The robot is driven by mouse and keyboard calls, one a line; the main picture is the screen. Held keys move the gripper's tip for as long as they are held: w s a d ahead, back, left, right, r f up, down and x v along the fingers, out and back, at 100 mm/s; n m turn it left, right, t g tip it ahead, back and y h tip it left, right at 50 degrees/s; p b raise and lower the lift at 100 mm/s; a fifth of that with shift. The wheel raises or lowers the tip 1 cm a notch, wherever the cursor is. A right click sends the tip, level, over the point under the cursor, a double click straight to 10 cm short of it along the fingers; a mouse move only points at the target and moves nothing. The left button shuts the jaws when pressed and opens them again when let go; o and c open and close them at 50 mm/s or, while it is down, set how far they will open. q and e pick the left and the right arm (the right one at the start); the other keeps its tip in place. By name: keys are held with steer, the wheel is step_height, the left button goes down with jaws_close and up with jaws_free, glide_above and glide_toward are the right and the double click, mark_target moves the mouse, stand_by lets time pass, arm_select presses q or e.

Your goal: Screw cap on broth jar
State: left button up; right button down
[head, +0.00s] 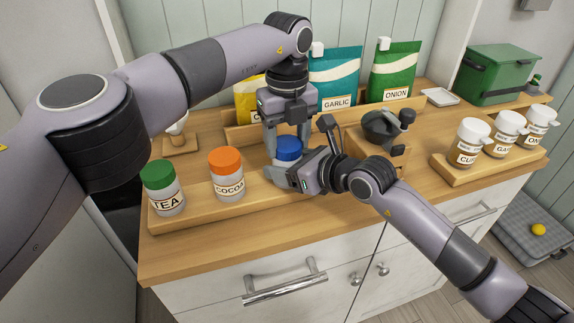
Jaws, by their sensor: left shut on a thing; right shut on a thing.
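The jar's body and label are mostly hidden by my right gripper. My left gripper (287,146) reaches down from above, its fingers on either side of the blue cap and shut on it. My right gripper (284,170) comes in low from the right and is shut around the jar below the cap. I cannot tell how tightly the cap sits on the jar.
A tea jar (164,188) with a green cap and a cocoa jar (227,175) with an orange cap stand on the front tray (196,215). White-capped jars (468,143) stand right.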

arm_select(q)
steer(key=shift+m, duration=0.8)
steer(key=o, duration=1.2)
steer(key=shift+o, duration=0.2)
steer(key=shift+r, duration=3.8)
arm_select(e)
steer(key=shift+c, duration=0.4)
jaws_free()
arm_select(q)
steer(key=shift+f+b, duration=0.4)
steer(key=shift+f, duration=0.05)
arm_select(e)
steer(key=v, duration=0.6)
steer(key=shift+s+d+r, duration=0.1)
steer(key=shift+s+d, duration=0.1)
steer(key=shift+d, duration=0.1)
steer(key=shift+s+d+r, duration=0.15)
steer(key=shift+s, duration=0.05)
